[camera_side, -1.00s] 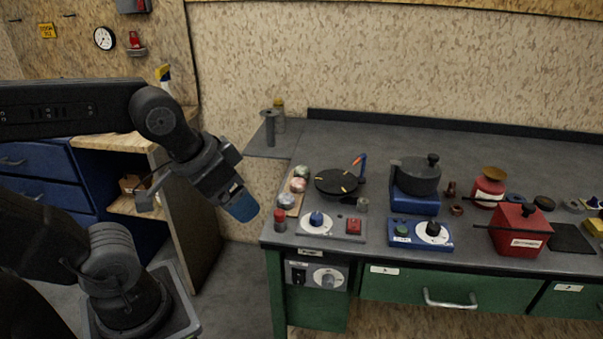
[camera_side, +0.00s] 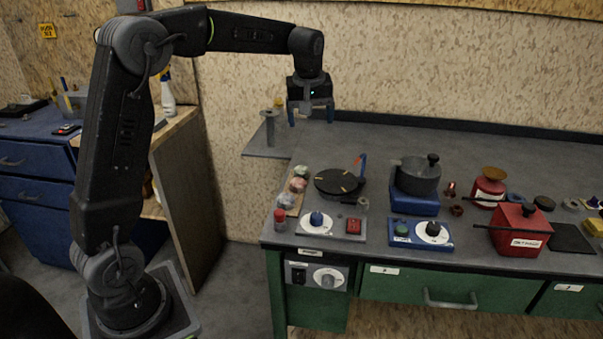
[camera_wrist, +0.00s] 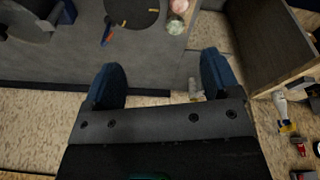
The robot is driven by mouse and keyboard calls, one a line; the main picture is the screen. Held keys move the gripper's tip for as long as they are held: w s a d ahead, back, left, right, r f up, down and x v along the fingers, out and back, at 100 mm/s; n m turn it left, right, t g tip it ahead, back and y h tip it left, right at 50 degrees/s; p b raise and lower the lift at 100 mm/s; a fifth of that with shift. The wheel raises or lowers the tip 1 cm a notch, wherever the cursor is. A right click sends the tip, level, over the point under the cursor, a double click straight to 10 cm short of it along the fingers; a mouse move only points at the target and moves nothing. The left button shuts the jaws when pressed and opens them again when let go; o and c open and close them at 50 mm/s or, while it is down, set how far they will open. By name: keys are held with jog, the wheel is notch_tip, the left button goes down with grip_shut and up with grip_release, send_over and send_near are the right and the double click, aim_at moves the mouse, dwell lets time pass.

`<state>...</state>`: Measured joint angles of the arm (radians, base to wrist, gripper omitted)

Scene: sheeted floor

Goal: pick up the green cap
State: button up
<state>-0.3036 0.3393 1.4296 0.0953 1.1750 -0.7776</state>
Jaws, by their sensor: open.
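A round green-and-pale cap (camera_side: 301,171) sits at the far end of a small wooden board on the bench, left of the black disc. It also shows near the top of the wrist view (camera_wrist: 175,26). My gripper (camera_side: 311,117) is open and empty, pointing down, high near the back wall and well apart from the cap. Its two blue fingers stand wide apart in the wrist view (camera_wrist: 161,78), with the cap beyond them.
A pink cap (camera_side: 297,185) and a pale cap (camera_side: 286,200) share the board. The black disc (camera_side: 336,182) with a blue-and-orange upright piece is beside them. A pot (camera_side: 418,176) is farther right.

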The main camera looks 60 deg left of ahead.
jog(key=w+a+f+n+g, duration=0.2)
jog(key=w+a+f+n, duration=0.4)
jog(key=a+f, duration=0.45)
send_over(302, 168)
jog(key=f, duration=0.5)
jog(key=d+f, duration=0.1)
jog(key=f, duration=0.2)
jog(key=shift+s, duration=0.15)
jog(key=shift+a+f, duration=0.2)
jog(key=shift+f, duration=0.7)
jog(key=shift+a+f, duration=0.2)
jog(key=shift+f, duration=0.75)
jog(key=shift+a+f, duration=0.2)
jog(key=shift+f, duration=0.7)
jog(key=shift+c, duration=0.3)
jog(key=c, duration=1)
jog(key=shift+r, duration=0.1)
